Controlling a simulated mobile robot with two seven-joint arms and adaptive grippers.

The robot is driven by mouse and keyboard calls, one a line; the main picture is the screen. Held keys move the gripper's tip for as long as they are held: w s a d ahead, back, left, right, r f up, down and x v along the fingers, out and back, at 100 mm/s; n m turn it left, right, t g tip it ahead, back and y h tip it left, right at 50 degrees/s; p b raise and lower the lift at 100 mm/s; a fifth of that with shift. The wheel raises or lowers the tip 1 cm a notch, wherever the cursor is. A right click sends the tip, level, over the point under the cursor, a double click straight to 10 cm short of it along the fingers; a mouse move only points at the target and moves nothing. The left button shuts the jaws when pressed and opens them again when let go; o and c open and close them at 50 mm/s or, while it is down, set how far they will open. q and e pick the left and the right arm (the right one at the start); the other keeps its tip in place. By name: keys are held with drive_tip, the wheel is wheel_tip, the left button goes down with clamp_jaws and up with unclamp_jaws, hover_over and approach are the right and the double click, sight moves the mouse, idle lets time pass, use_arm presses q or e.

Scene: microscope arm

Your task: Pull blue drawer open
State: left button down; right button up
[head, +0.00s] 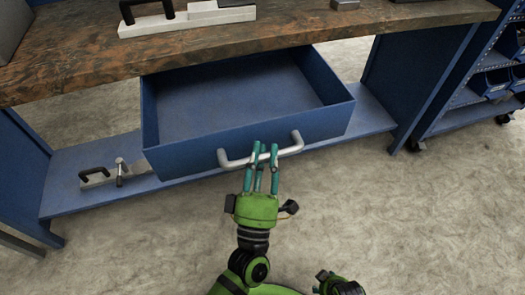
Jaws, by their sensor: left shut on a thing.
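The blue drawer (190,136) hangs under the wooden workbench top and is pulled well out. Its inside shows empty. A light grey bar handle (234,159) runs across its front. My left gripper (262,153) is shut on the handle near its middle, with teal fingers around the bar. The green gripper body is in front of the drawer, nearer to me. A green and dark part of mine shows at the bottom edge, but no right gripper can be made out.
The wooden bench top (190,55) overhangs the drawer. A blue lower shelf (75,185) holds a grey tool with a black handle (95,173). A blue shelf rack (470,97) with bins stands at the right. The concrete floor in front is clear.

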use_arm(q)
drive_tip(key=c, duration=1.3)
unclamp_jaws()
drive_tip(key=shift+o, duration=0.2)
drive_tip(key=shift+s+f, duration=0.25)
drive_tip(key=v, duration=1.1)
drive_tip(key=shift+s, duration=0.2)
drive_tip(key=shift+a, duration=0.1)
